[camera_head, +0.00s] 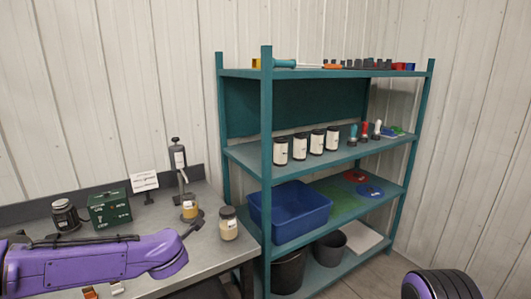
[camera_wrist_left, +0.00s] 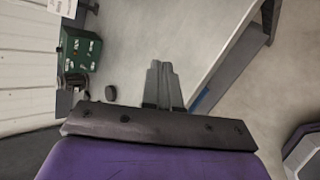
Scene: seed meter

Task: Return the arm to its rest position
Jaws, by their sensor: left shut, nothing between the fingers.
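My left arm, purple with dark parts, reaches in from the left over the grey workbench (camera_head: 150,222) in the head view. In the left wrist view, my left gripper (camera_wrist_left: 162,88) has its two grey fingers together with nothing between them. The bench edge and the floor lie behind the fingers in that view. A part of my other arm, black and purple, shows at the bottom right of the head view; its gripper is out of the picture.
On the bench stand a green box (camera_head: 110,208), a dark-lidded jar (camera_head: 65,215), a seed meter-like stand (camera_head: 180,170) and a cream jar (camera_head: 228,224). A teal shelf (camera_head: 266,150) with a blue bin (camera_head: 290,212) stands right of the bench.

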